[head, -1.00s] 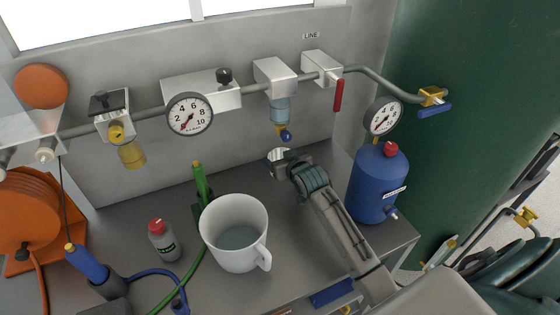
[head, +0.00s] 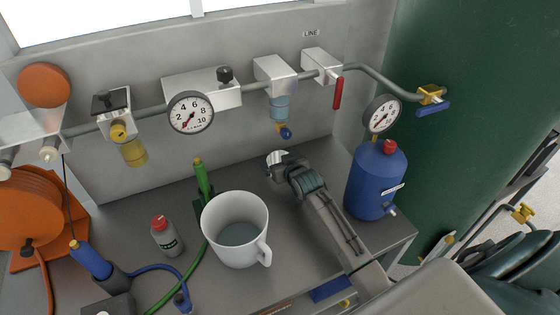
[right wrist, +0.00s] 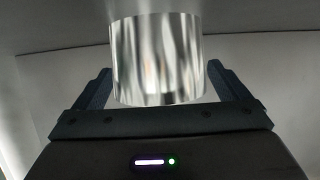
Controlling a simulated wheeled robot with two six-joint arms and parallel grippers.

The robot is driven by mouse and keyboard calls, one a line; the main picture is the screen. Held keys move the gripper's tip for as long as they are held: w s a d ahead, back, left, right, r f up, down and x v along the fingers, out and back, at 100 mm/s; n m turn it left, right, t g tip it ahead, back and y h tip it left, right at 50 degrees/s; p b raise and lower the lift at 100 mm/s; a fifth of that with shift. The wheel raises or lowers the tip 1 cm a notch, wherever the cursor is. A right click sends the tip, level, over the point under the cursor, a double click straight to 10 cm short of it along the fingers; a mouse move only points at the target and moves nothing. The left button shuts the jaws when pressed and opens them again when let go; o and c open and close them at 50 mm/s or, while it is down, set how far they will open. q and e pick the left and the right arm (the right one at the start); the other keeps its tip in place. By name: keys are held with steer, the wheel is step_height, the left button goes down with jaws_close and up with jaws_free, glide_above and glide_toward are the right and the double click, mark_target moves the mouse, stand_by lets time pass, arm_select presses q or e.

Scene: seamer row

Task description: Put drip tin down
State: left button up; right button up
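The drip tin (head: 277,157), a small shiny metal cylinder, shows at the tip of my right gripper (head: 283,165) in the head view. It is near the back of the grey bench, below the clear bowl with the blue drain. Whether the tin's base touches the bench is not clear. My left gripper is not in view.
A white mug (head: 236,230) stands left of my right arm, and a blue tank (head: 376,182) with a gauge stands close on its right. A grey bottle (head: 166,237) and green hose (head: 203,187) are further left. The pipe with its fittings runs along the wall above.

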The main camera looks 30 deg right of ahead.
steer(key=shift+r, duration=0.15)
steer(key=b+v, duration=0.1)
steer(key=v, duration=1)
steer(key=shift+s+b, duration=0.2)
steer(key=shift+b, duration=0.15)
steer(key=shift+s+r, duration=0.15)
steer(key=shift+s, duration=0.15)
steer(key=shift+s, duration=0.1)
stand_by(1.4)
